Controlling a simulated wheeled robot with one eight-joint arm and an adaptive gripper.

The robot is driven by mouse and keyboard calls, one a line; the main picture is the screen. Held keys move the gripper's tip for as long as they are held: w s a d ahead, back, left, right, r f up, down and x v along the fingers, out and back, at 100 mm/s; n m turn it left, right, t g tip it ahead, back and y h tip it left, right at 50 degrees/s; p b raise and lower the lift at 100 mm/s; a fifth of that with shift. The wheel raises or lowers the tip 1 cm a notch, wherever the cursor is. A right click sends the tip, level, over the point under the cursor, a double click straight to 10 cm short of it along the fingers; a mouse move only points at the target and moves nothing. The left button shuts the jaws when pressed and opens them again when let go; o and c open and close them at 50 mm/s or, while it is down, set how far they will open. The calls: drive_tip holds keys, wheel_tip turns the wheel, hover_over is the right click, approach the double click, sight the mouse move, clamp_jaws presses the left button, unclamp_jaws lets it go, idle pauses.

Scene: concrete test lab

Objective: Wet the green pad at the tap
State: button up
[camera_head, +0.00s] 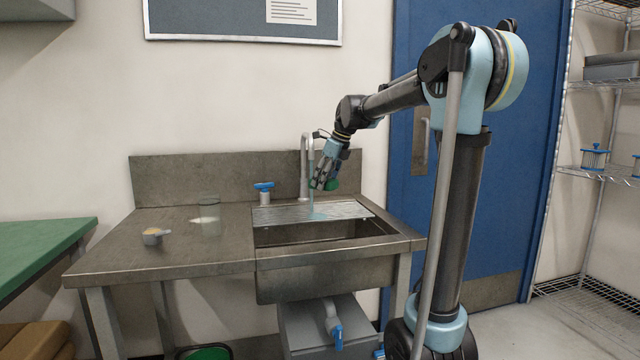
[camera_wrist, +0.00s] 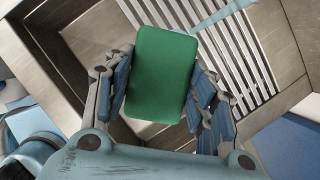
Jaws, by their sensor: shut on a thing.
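My gripper (camera_head: 325,182) is at the sink (camera_head: 310,262), over the slatted rack at its back and just right of the tap (camera_head: 304,165). It is shut on the green pad (camera_wrist: 162,75), whose broad face fills the space between the blue-lined fingers in the wrist view. The pad also shows as a small green patch (camera_head: 333,185) in the head view. A pale blue water stream (camera_head: 311,192) falls from the tap onto the rack. In the wrist view the stream (camera_wrist: 222,16) runs by the pad's upper right corner; I cannot tell whether they touch.
A blue-handled valve (camera_head: 264,190) stands left of the tap. A clear glass (camera_head: 210,215) and a small metal cup (camera_head: 153,236) are on the left counter. A slatted metal rack (camera_wrist: 235,65) lies under the pad. A green table (camera_head: 40,245) is at far left.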

idle(0.4)
drive_tip(key=s+d+r, duration=0.1)
drive_tip(key=s+r, duration=0.3)
drive_tip(key=s, duration=0.1)
idle(0.5)
idle(0.4)
